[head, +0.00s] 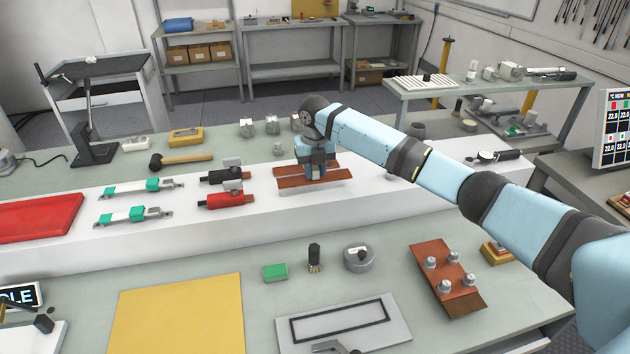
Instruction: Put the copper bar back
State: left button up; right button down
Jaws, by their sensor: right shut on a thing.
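Two copper-coloured bars lie close together on the raised white shelf, the rear copper bar (290,170) and the front copper bar (312,188). My right gripper (318,173) points down over them, shut on a copper bar. Its fingers hide part of the bars, so I cannot tell clearly which one it grips or whether that bar is lifted off the shelf. Another copper plate (430,258) with several grey bolts lies on the front bench at the right. My left gripper is not in view.
Red and black holders (222,200) and green-white tools (135,216) lie left of the bars. A yellow mat (178,318), a grey frame plate (343,322), a green block (274,272) and a round gauge (358,258) are on the front bench.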

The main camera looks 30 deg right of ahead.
aim_at(315, 182)
notch_tip(315, 182, down, 4)
jog(key=shift+r, duration=0.1)
jog(key=c, duration=0.9)
grip_release()
notch_tip(315, 182, up, 12)
jog(key=shift+r+b, duration=0.1)
jog(key=shift+b, duration=0.3)
jog(key=shift+s+f, duration=0.1)
jog(key=shift+f, duration=0.1)
